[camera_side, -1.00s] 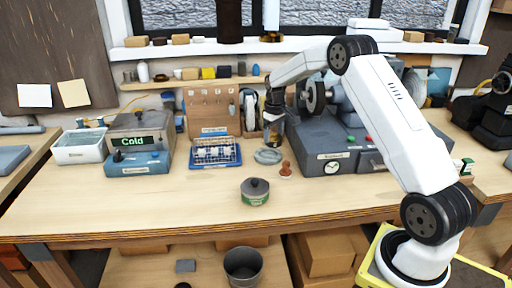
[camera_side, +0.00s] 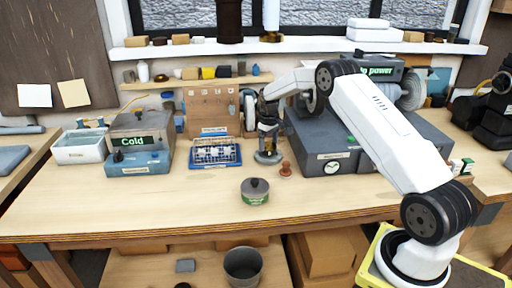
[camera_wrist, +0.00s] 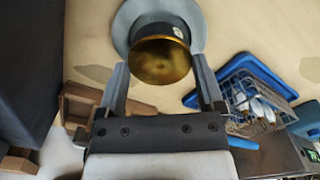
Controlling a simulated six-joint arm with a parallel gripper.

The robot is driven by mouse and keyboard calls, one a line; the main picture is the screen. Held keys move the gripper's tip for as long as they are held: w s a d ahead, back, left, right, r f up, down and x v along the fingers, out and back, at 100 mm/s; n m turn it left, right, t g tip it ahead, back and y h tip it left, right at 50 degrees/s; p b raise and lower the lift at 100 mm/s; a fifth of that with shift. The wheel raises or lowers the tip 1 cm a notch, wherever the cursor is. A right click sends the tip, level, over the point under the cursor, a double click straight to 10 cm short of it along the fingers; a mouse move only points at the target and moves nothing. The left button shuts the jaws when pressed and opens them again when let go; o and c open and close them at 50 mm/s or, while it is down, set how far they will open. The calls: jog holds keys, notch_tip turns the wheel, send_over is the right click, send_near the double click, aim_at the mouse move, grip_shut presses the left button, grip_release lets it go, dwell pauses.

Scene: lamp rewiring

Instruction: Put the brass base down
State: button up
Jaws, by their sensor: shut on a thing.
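The brass base (camera_wrist: 160,62) is between the two fingers of my gripper (camera_wrist: 160,80) in the wrist view, its gold round end facing the camera and a dark collar with a small white tag behind it. My gripper is shut on it. A round grey dish (camera_wrist: 124,22) lies directly beyond the base. In the side view my gripper (camera_side: 268,138) points down over the grey dish (camera_side: 268,158) on the bench. The base is too small and dark there to make out clearly. I cannot tell whether it touches the dish.
A blue tray with a wire rack (camera_side: 215,154) stands left of the dish. A red-brown stamp (camera_side: 286,169) and a dark-lidded tin (camera_side: 255,191) are in front. The large grey machine (camera_side: 335,150) is close on the right. The front left bench is clear.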

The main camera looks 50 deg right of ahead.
aim_at(268, 146)
jog(key=shift+f, duration=0.7)
jog(key=shift+f, duration=0.15)
jog(key=o, duration=1)
notch_tip(268, 146, up, 12)
jog(key=shift+r, duration=0.1)
jog(key=shift+a, duration=0.1)
